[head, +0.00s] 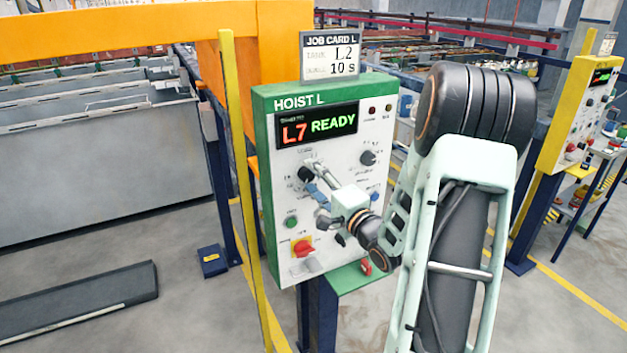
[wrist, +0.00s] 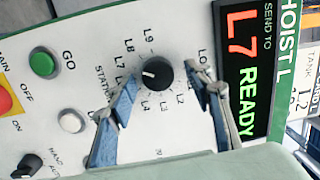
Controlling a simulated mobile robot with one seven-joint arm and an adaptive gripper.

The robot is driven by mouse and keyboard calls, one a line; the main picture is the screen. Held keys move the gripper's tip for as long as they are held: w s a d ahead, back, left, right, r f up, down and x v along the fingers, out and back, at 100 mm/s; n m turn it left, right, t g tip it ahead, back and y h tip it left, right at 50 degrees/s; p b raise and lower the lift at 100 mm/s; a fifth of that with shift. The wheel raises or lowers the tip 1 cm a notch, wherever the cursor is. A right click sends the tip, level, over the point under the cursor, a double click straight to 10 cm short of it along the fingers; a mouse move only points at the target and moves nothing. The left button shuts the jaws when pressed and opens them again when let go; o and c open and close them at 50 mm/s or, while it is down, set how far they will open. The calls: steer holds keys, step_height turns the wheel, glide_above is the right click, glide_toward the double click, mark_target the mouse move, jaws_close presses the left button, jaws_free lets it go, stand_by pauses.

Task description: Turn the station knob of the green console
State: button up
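The green console (head: 262,180), labelled HOIST L, has a white face and a display (head: 316,125) reading "L7 READY". The black station knob (head: 305,174) also shows in the wrist view (wrist: 158,74), with its white mark toward the left, near the L7 side of the dial. My gripper (head: 311,178) is at the knob; in the wrist view my gripper (wrist: 163,76) is open, one finger on each side of the knob. Gaps show between the fingers and the knob. The left finger covers part of the station lettering.
A job card (head: 331,56) above the console reads L2 and 10 s. A green GO button (wrist: 43,62), a white button (wrist: 71,121) and a red-on-yellow switch (head: 302,247) are close by. A yellow post (head: 240,180) stands left; a yellow console (head: 580,110) stands far right.

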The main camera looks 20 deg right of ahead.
steer(key=shift+s+f, duration=0.1)
steer(key=shift+s, duration=0.05)
steer(key=shift+s, duration=0.3)
steer(key=s+d, duration=0.1)
steer(key=s, duration=1)
steer(key=shift+d+f, duration=0.25)
steer(key=shift+f, duration=0.05)
